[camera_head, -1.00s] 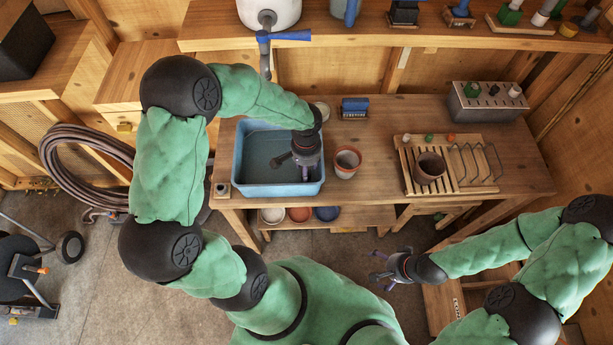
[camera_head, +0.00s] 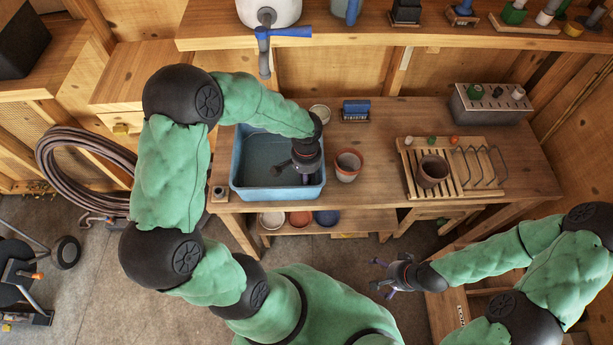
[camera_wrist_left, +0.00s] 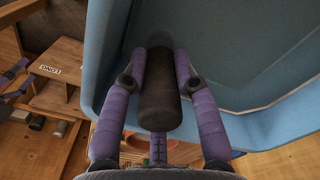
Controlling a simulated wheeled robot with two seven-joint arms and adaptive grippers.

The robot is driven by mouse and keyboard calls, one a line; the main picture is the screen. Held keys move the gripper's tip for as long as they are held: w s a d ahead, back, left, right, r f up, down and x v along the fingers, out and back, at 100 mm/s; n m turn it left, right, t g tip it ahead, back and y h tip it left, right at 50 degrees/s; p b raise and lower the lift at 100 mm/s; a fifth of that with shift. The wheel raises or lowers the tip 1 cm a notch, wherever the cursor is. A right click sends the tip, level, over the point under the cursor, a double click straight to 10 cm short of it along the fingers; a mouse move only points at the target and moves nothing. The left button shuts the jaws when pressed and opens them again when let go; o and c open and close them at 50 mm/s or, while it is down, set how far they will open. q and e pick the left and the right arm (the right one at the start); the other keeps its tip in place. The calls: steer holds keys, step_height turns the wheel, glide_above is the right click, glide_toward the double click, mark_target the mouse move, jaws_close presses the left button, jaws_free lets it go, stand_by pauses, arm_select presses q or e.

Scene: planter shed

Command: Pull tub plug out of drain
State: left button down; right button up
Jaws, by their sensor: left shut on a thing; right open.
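The blue tub (camera_head: 237,178) sits on the left of the wooden bench, with grey-blue water or a bare floor showing inside; I cannot tell which. My left gripper (camera_head: 292,170) reaches down into the tub's right part. In the left wrist view, the purple fingers (camera_wrist_left: 160,80) are shut on a dark rounded cylinder, which looks like the plug (camera_wrist_left: 160,105). The tub's blue wall (camera_wrist_left: 262,128) surrounds it there. I cannot see whether the plug sits in the drain. My right gripper (camera_head: 380,275) is open and empty in front of the bench, above the floor.
A slatted rack (camera_head: 410,165) with a brown pot (camera_head: 432,171) is farther right. A blue-handled tap (camera_head: 283,33) hangs above the tub. The bench between pot and rack is clear.

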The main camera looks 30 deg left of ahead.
arm_select(q)
steer(key=shift+r+p, duration=0.45)
steer(key=shift+r, duration=0.2)
stand_by(0.7)
steer(key=shift+r+p, duration=1.8)
steer(key=shift+r, duration=0.75)
